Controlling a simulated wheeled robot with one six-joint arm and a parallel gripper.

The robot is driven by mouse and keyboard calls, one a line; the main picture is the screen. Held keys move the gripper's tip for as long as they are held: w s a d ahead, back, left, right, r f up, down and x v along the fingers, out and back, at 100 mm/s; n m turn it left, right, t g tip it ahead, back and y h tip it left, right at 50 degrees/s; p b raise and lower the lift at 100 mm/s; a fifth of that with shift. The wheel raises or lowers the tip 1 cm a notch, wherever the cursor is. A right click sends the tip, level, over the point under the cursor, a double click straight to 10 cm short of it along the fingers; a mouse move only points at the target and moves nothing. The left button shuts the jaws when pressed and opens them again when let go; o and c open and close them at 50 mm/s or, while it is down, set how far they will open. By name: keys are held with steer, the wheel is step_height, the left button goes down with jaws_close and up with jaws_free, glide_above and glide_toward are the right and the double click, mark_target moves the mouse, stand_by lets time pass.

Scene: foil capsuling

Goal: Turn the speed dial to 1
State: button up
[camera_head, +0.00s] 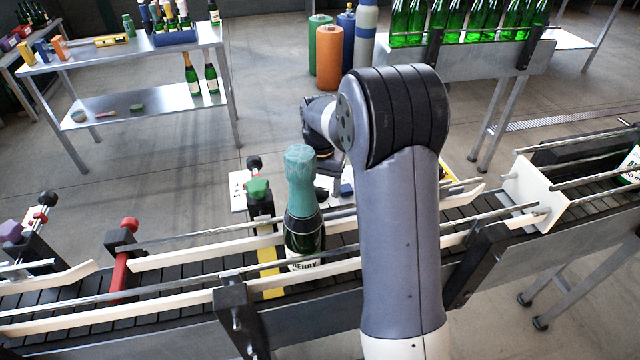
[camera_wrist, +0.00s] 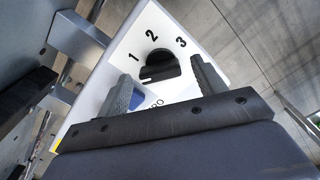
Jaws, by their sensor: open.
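The speed dial (camera_wrist: 160,66) is a round black knob on a white panel (camera_wrist: 200,27), with the numbers 1, 2 and 3 printed around its upper side. Its grip ridge lies nearly crosswise in the wrist view; I cannot tell for sure which number it points to. My gripper (camera_wrist: 161,70) is open, with one grey finger on each side of the dial. I cannot tell whether either finger touches it. Part of the panel's lower print is hidden by my gripper. In the head view my arm blocks most of the dial area.
A bottle with a teal capsule (camera_head: 300,175) stands on the conveyor (camera_head: 340,281) between guide rails, left of my arm. A blue patch (camera_wrist: 141,97) shows near the left finger. Steel tables stand behind.

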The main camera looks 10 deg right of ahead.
mark_target(320, 189)
steer(key=shift+c, duration=0.5)
steer(key=c, duration=0.9)
steer(key=shift+m+p, duration=0.5)
steer(key=shift+m, duration=2.3)
steer(key=o, duration=1)
step_height(320, 189, up, 11)
steer(key=shift+f, duration=0.15)
